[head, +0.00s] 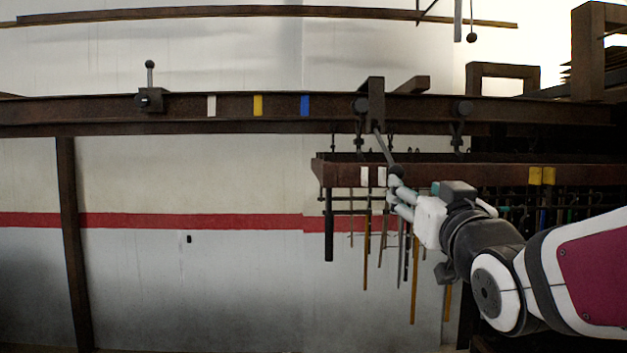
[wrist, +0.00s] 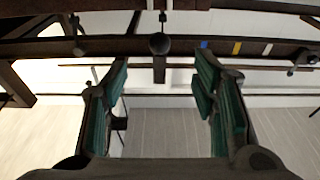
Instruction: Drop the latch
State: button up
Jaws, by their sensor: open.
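A dark block with a short upright lever and ball knob (head: 150,75) sits on the left part of the long brown rail (head: 220,122); it looks like the latch. It also shows small at the right of the wrist view (wrist: 304,58). A dark bracket (head: 376,97) straddles the rail right of the colour marks, and a grey rod (head: 383,148) slants down from it towards my gripper (head: 394,190). In the wrist view my gripper (wrist: 163,95) has its green-padded fingers wide apart. A round dark end (wrist: 159,43) shows beyond the gap. I cannot tell whether the rod touches a finger.
White, yellow (head: 258,105) and blue marks lie on the rail between latch and bracket. A lower rack (head: 480,174) with several hanging rods and tools is behind my gripper. A brown post (head: 73,240) stands at left. The wall area below the rail's left part is clear.

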aim_at(399, 175)
jog(key=w+b, duration=0.1)
jog(key=w, duration=0.1)
jog(key=w+r, duration=0.1)
jog(key=w, duration=0.2)
jog(key=w+b, duration=0.1)
jog(key=w, duration=0.2)
jog(key=shift+w+r+b, duration=0.15)
jog(key=shift+r+b, duration=0.05)
jog(key=shift+b, duration=0.1)
jog(key=shift+w+r+b, duration=0.3)
jog(key=shift+w, duration=0.5)
jog(key=shift+c, duration=0.3)
jog(key=c, duration=0.9)
jog(key=shift+c, duration=0.2)
